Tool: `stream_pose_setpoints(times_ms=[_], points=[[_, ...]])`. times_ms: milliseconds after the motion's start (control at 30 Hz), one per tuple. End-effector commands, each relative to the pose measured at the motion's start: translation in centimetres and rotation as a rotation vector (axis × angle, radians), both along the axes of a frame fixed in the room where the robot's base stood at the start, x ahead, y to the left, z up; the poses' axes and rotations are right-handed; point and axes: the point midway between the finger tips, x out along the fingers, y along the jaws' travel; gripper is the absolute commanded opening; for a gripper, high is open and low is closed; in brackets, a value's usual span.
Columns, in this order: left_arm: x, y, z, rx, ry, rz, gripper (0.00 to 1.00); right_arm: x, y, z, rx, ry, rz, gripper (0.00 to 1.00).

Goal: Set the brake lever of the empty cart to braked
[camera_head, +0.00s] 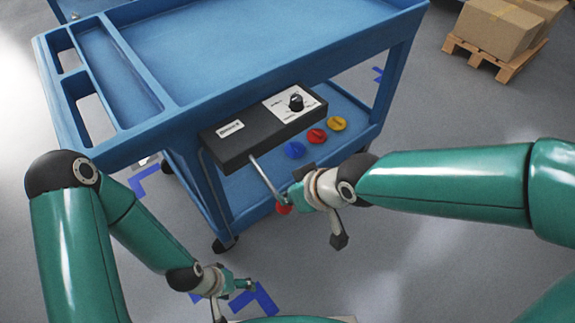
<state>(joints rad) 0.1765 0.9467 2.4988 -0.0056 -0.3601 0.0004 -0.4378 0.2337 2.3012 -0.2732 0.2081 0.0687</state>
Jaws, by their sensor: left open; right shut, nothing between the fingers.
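The blue cart (270,72) stands in front of me, and the part of its top tray in view is empty. A black box (262,125) with a dial is fixed to its near side. The brake lever (264,176), a thin metal rod with a red knob (284,209), hangs down from the box, slanting to the right. My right gripper (296,194) is shut with nothing between its fingers, right beside the lever's lower end; I cannot tell whether they touch. My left gripper (246,285) is open and empty, low over the floor in front of the cart.
A blue disc (294,150), a red disc (317,136) and a yellow disc (337,124) show below the box at the cart's lower shelf. Cardboard boxes (497,27) stand on a wooden pallet (491,60) at the back right. Blue marks (255,299) lie on the grey floor.

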Motion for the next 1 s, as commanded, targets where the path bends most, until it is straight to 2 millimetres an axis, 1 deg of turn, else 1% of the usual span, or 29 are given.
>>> stream_pose_setpoints(times_ms=[33,300,833,1000], points=[[0.0,0.0,-1.0,0.000,0.000,0.000,0.73,0.0,0.1,-0.9,0.000,0.001,0.003,0.00],[0.0,0.0,-2.1,0.000,0.000,0.000,0.73,0.1,0.3,-1.8,-0.003,0.003,0.010,0.00],[0.0,0.0,-2.3,0.000,0.000,0.000,0.73,0.0,0.5,-2.1,-0.006,0.010,0.016,0.00],[0.0,0.0,-1.7,0.000,0.000,0.000,0.73,0.0,0.4,-1.5,-0.007,0.011,0.016,0.00]])
